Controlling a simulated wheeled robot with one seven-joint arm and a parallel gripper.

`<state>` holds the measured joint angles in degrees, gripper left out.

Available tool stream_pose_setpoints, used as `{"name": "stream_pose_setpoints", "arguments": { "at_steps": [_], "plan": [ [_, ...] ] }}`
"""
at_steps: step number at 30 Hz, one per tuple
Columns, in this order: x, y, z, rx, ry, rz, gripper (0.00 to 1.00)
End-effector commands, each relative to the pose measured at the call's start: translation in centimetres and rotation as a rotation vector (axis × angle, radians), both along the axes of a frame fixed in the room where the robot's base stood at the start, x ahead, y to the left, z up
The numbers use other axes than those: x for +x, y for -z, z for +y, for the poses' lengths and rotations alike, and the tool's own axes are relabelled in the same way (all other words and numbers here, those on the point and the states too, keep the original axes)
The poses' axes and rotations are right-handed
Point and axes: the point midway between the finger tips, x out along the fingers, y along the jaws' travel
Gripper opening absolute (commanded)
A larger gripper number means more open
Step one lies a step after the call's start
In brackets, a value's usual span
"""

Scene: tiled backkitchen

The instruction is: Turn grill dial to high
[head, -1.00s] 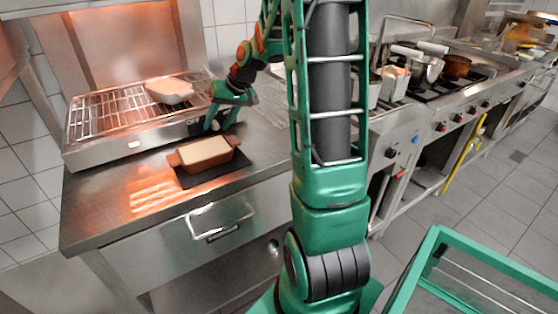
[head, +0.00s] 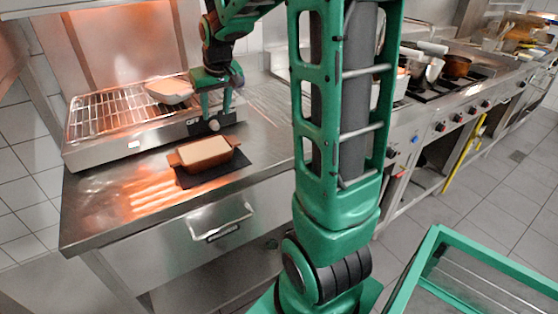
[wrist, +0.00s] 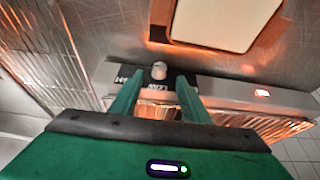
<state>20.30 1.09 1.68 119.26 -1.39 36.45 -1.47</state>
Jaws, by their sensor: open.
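The grill (head: 118,146) is a low metal box with a wire rack on the counter at the left. Its small pale round dial (head: 214,125) is on the right part of the front, by a dark lettered label. My gripper (head: 217,115) is at that front corner, fingers pointing down. In the wrist view the dial (wrist: 159,70) shows between and just beyond the two green fingertips of my gripper (wrist: 160,80), with gaps on both sides. The fingers are apart and hold nothing. The lettering is partly hidden by the fingers, and I cannot tell the dial's setting.
A brown dish with pale contents (head: 208,154) sits on a black mat (head: 196,181) right in front of the dial. A pale-topped dish (head: 168,92) rests on the grill rack. The counter (head: 100,213) is clear at front left. A stove with pans (head: 457,67) stands right.

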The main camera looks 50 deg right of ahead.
Motion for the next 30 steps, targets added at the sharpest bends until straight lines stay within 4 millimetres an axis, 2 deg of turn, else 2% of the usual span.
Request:
{"name": "stream_pose_setpoints", "arguments": {
  "at_steps": [7,30],
  "plan": [
    [-1.6,-4.1,0.5,0.000,0.000,-0.004,0.42],
    [-14.5,-1.5,0.9,0.038,0.118,0.149,0.42]
  ]
}}
